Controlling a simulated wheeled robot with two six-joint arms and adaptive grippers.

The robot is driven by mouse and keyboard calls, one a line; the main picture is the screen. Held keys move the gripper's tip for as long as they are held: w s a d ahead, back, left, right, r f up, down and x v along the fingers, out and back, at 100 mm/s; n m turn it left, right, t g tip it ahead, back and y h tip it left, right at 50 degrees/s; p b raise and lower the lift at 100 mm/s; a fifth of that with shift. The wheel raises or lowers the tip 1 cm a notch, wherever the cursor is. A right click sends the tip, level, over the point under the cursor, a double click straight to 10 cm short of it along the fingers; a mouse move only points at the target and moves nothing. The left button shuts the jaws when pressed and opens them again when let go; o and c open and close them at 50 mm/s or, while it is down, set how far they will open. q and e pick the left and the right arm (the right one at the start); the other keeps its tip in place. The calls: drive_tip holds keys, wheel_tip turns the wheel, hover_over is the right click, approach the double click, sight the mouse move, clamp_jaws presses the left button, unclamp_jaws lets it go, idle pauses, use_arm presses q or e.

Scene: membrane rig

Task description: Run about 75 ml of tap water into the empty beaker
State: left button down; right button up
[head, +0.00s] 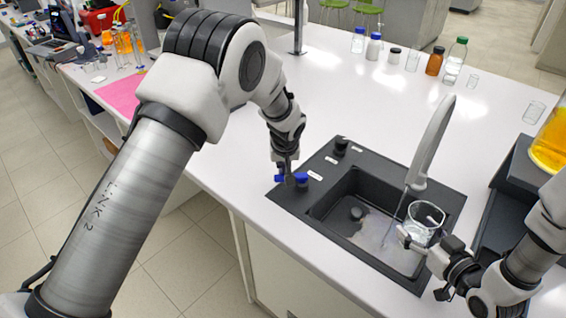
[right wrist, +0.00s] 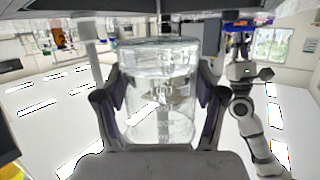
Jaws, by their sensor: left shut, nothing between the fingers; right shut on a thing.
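My right gripper (head: 412,238) is shut on the clear glass beaker (head: 424,215), which is upright over the right side of the sink (head: 326,205). In the right wrist view the beaker (right wrist: 160,95) sits between both fingers; I cannot tell its water level. The grey tap (head: 432,145) arches over the sink. A thin stream (head: 394,222) seems to fall from its spout into the basin, left of the beaker. My left gripper (head: 288,178) is shut and empty beside the blue tap knob (head: 302,180); I cannot tell whether they touch.
A black knob (head: 341,147) stands on the sink's back corner. Several bottles, including a brown one (head: 434,61), stand at the back of the bench. A container of yellow liquid (head: 551,145) is at the right edge. The white bench behind the sink is mostly clear.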

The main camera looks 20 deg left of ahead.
sight(283, 179)
use_arm(q)
drive_tip(key=shift+w+f, duration=0.1)
drive_tip(key=shift+w, duration=0.05)
use_arm(e)
drive_tip(key=shift+w, duration=0.15)
use_arm(q)
drive_tip(key=shift+s, duration=0.25)
drive_tip(key=shift+s+n+y, duration=0.3)
drive_tip(key=shift+n, duration=0.7)
drive_tip(key=n, duration=0.1)
drive_tip(key=s+n+g, duration=0.1)
drive_tip(key=n, duration=0.1)
drive_tip(key=shift+s+d+y, duration=0.25)
drive_tip(key=shift+d+y, duration=0.15)
drive_tip(key=shift+s+d+n+g, duration=0.3)
drive_tip(key=shift+s+n, duration=0.1)
drive_tip(key=shift+n, duration=0.7)
drive_tip(key=shift+s+d, duration=0.2)
drive_tip(key=shift+s, duration=0.15)
